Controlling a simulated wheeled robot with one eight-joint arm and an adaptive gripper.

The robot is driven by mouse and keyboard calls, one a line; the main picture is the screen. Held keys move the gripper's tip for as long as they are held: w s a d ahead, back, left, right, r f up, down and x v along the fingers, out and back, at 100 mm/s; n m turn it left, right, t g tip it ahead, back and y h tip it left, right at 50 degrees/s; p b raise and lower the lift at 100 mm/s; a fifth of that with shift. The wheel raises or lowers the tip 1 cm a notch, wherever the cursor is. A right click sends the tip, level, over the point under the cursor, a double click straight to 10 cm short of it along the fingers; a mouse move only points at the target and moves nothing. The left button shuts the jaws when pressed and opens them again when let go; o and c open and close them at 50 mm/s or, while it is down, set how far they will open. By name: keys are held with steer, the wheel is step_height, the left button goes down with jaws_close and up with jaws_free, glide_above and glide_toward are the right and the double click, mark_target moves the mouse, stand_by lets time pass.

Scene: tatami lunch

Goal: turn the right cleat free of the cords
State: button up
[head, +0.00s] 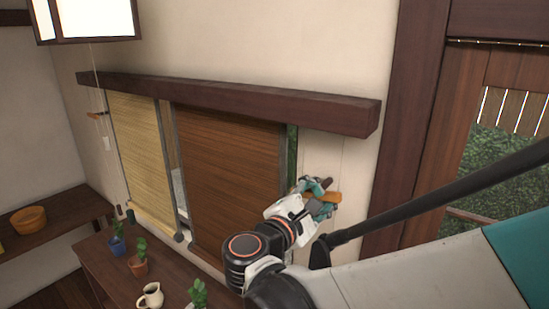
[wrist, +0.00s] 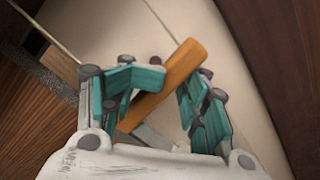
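The right cleat is an orange-brown wooden bar (head: 328,196) on the pale wall, right of the dark blind. In the wrist view the cleat (wrist: 181,65) lies diagonally between my fingers, its lower left part partly hidden behind the left finger. My gripper (head: 318,195) is at the cleat; in the wrist view its teal fingers (wrist: 163,80) are apart, one on each side of the bar. I cannot tell whether they touch it. A thin pale cord (wrist: 161,22) runs down the wall towards the cleat. Any cord wraps on the cleat are hidden or too small to make out.
The dark blind (head: 225,185) and a pale blind (head: 138,150) hang under a thick wooden beam (head: 230,100). A left cleat (head: 96,115) is on the far wall. A low table (head: 170,265) below holds potted plants and a jug (head: 151,295). A dark post (head: 408,130) stands right.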

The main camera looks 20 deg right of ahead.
steer(key=shift+w+a, duration=0.3)
steer(key=shift+s+a, duration=0.1)
jaws_close()
steer(key=shift+n, duration=0.4)
steer(key=n, duration=0.3)
steer(key=n+b, duration=0.1)
steer(key=shift+w+n, duration=0.25)
steer(key=shift+n, duration=0.05)
steer(key=shift+n+b, duration=0.35)
steer(key=shift+n, duration=2.15)
